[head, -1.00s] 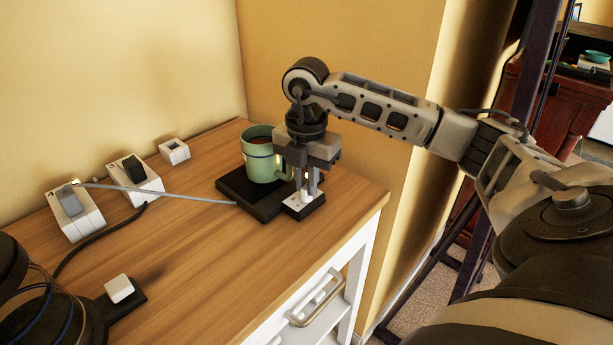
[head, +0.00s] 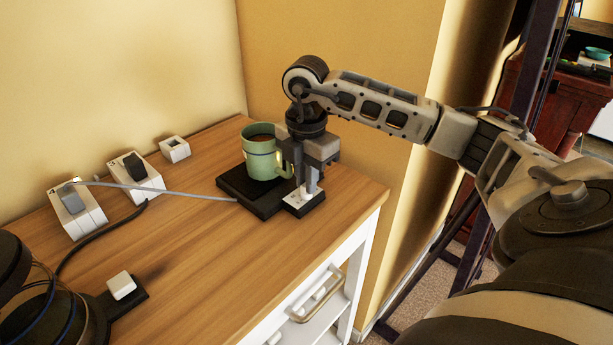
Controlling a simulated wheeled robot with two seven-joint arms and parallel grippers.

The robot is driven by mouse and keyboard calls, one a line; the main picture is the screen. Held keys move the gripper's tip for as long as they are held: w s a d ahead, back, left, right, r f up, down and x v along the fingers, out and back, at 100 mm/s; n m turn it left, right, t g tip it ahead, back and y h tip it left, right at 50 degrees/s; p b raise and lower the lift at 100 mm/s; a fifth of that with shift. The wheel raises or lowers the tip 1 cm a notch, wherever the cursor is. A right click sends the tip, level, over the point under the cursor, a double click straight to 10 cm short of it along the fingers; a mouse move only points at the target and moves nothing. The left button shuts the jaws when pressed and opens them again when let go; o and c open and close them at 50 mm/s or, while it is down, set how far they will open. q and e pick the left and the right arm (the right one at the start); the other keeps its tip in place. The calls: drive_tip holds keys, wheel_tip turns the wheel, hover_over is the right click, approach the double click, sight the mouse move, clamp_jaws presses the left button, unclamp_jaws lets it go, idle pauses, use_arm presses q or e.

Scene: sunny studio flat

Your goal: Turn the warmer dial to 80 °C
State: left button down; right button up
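The mug warmer (head: 238,186) is a flat black plate near the back right of the wooden worktop, with a green mug (head: 258,160) of dark drink on it. Its control block with a white face (head: 292,198) sits at the right of the plate. My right gripper (head: 308,188) points straight down at this block, its fingers close together at the dial. The dial is hidden by the fingers, so I cannot read its setting. The gripper body is close beside the mug and overlaps its right side in view. My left gripper is not in view.
A grey cable (head: 165,192) runs from a socket block (head: 77,210) to the warmer. Another socket (head: 135,178) holds a black plug, and a small white box (head: 174,150) stands behind. A dark object is at lower left near a white switch (head: 121,286). The middle worktop is clear.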

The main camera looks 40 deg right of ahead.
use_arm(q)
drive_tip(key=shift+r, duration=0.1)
use_arm(e)
drive_tip(key=o, duration=0.4)
drive_tip(key=shift+c, duration=0.2)
